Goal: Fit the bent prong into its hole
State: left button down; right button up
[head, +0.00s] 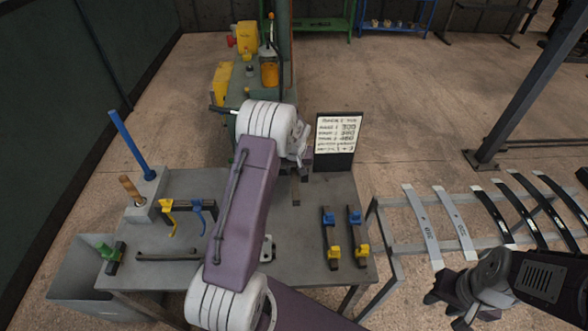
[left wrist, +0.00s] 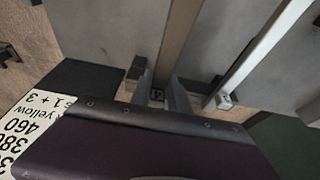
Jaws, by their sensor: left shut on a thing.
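My left gripper (head: 297,165) is at the far right part of the grey workbench (head: 240,240), partly hidden behind its own arm. In the left wrist view its jaws (left wrist: 157,90) are shut on a narrow brownish bar (left wrist: 180,40). The bar's lower end shows below the gripper in the head view (head: 295,190); whether it is bent is hidden. A yellow hooked prong (head: 169,222) and a blue hooked prong (head: 199,218) hang at a dark bar on the bench's left. I cannot make out the hole. My right gripper (head: 447,308) looks open and empty at the lower right.
A grey block with a blue post (head: 130,145) and a wooden handle (head: 131,190) stand at the bench's left. Two dark bars with blue and yellow clamps (head: 331,240) lie at its right. A written sign (head: 338,135) stands behind. A rack with curved strips (head: 422,225) is at right.

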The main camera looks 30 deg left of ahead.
pick_arm(q)
jog(key=shift+f+b, duration=0.8)
jog(key=shift+f, duration=0.2)
jog(key=c, duration=1.2)
grip_release()
jog(key=shift+o, duration=0.2)
jog(key=shift+s, duration=0.1)
jog(key=b+v, duration=0.1)
jog(key=v, duration=0.8)
